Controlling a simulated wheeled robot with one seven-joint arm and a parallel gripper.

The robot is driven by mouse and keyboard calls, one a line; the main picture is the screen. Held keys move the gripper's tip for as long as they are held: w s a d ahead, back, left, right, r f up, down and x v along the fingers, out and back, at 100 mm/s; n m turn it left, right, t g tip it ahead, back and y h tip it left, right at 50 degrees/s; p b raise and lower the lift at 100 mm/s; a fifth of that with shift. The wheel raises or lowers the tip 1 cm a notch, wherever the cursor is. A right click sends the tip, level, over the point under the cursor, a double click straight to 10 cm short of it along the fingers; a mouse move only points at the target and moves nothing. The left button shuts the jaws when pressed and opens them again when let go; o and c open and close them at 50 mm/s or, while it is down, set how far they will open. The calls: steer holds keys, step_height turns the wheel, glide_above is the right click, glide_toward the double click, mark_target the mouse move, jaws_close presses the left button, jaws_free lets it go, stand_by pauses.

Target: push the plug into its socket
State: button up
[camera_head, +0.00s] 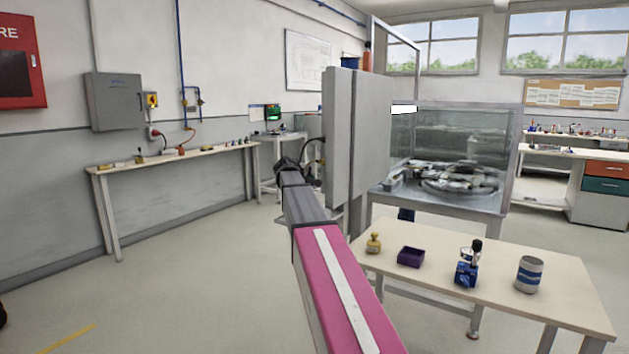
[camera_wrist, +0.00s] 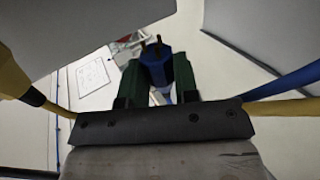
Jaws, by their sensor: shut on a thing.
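In the wrist view, a blue plug (camera_wrist: 170,72) with dark prongs sits between the dark green fingers of my gripper (camera_wrist: 158,80). My gripper is shut on it, and the prongs point away from the wrist. In the head view, my gripper (camera_head: 291,167) is beside the lower left edge of a tall grey panel (camera_head: 337,135). The plug is too small or hidden to make out there. I cannot make out a socket in front of the prongs in the wrist view.
Grey surfaces flank the plug at upper left (camera_wrist: 75,30) and upper right (camera_wrist: 255,30) in the wrist view. A glass-walled machine (camera_head: 460,150) stands behind the panel. A table (camera_head: 560,290) with small items is at right.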

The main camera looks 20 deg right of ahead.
steer(key=shift+d, duration=0.1)
stand_by(0.4)
steer(key=shift+s+d, duration=0.85)
steer(key=shift+s, duration=0.3)
steer(key=shift+s+d, duration=0.85)
steer(key=shift+s, duration=0.25)
steer(key=shift+s+d, duration=0.45)
steer(key=shift+s, duration=0.15)
stand_by(1.0)
steer(key=o, duration=1.1)
steer(key=shift+c, duration=0.2)
steer(key=shift+r, duration=0.1)
steer(key=v, duration=1)
steer(key=shift+s+a, duration=0.2)
steer(key=shift+a, duration=0.1)
steer(key=shift+r, duration=0.15)
